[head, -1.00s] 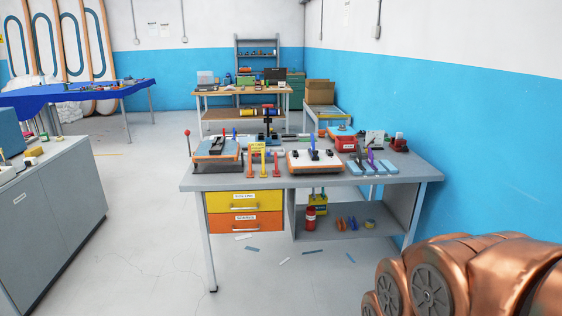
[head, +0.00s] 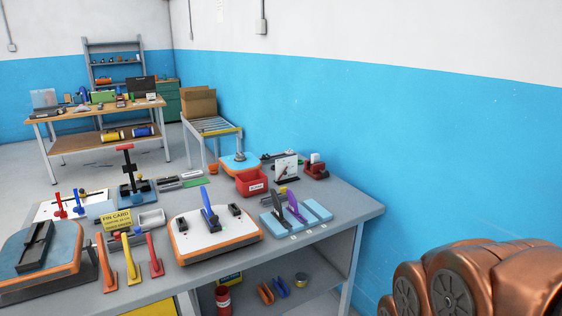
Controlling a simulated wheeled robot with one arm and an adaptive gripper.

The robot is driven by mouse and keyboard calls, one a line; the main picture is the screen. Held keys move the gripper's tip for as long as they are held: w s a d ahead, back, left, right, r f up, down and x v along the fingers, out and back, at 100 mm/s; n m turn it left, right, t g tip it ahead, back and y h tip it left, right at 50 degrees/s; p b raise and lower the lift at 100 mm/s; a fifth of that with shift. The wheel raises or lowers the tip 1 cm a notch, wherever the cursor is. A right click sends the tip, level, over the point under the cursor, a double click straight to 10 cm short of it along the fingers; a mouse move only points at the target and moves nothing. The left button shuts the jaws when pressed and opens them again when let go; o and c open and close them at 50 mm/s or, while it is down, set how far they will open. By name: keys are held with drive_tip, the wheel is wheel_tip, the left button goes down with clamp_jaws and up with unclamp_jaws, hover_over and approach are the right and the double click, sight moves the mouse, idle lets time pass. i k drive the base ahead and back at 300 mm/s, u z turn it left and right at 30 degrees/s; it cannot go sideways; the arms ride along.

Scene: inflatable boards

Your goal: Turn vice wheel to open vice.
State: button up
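No thing in the head view can be told for sure as the vice or its wheel. A small device with a blue base and a black upright post (head: 129,172) with a red top stands on the grey workbench (head: 335,205); I cannot tell whether it is the vice. A low dark fixture (head: 37,245) lies on a blue and orange board at the bench's left end. My copper-coloured arm shows at the lower right, to the right of the bench. My gripper is out of view.
The bench also holds a white and orange board (head: 190,250) with a blue fin, colored fin stands (head: 131,262), a red bin (head: 252,183) and blue blocks (head: 315,208). A blue and white wall (head: 420,150) runs along the right. Another table (head: 95,111) stands behind.

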sight(325, 173)
drive_tip(key=z, duration=0.1)
drive_tip(key=i, duration=0.3)
drive_tip(key=k, duration=0.5)
drive_tip(key=z, duration=1.05)
drive_tip(key=i, duration=1.35)
drive_tip(key=u, duration=0.8)
drive_tip(key=i, duration=0.6)
drive_tip(key=u, duration=0.6)
